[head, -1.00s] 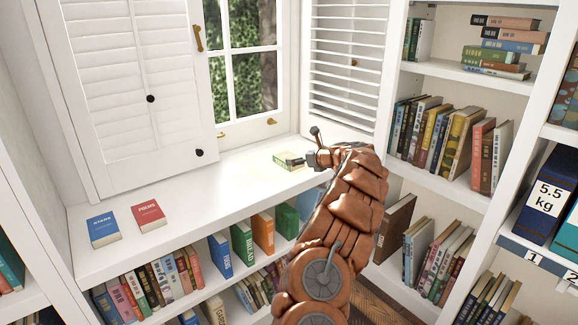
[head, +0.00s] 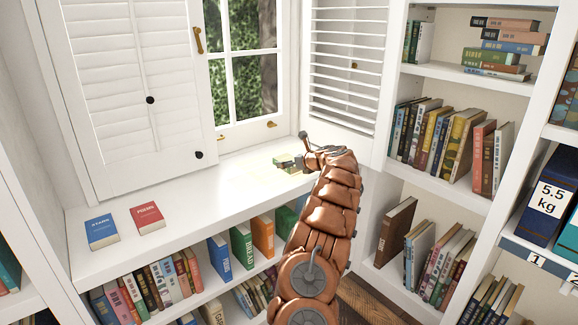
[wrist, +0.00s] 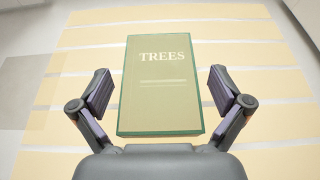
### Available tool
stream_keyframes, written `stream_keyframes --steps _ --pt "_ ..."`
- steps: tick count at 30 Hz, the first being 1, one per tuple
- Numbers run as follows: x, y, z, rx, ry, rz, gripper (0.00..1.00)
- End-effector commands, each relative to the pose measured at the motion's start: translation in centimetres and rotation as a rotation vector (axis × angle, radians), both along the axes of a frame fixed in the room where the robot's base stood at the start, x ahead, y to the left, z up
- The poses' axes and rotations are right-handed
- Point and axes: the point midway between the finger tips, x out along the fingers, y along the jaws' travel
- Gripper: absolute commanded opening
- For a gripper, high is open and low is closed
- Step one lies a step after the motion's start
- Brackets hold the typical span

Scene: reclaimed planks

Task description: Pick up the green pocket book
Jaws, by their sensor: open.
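The green pocket book (wrist: 162,90), with "TREES" on its cover, lies flat on the white window ledge (head: 200,185). In the wrist view it sits between the two open fingers of my gripper (wrist: 162,98), with a gap on each side, so nothing is held. In the head view the book (head: 284,161) is small and partly hidden by my gripper (head: 297,160), which reaches it from the right.
A blue book (head: 102,231) and a red book (head: 147,217) lie on the ledge at left. A shutter (head: 130,90) and the window frame stand behind. Full bookshelves (head: 460,140) stand at right. The middle of the ledge is clear.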

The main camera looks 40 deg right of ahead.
Motion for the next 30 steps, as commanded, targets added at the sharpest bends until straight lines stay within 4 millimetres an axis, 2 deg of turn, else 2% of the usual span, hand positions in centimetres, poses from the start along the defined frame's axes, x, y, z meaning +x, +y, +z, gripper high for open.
stream_keyframes --steps 6,14,30 --pt "0.83 -0.03 -0.51 0.001 0.002 0.001 1.00" --pt "0.88 -0.02 -0.44 0.001 0.001 0.002 0.99" --pt "0.88 -0.01 -0.43 0.000 0.001 0.001 0.43"
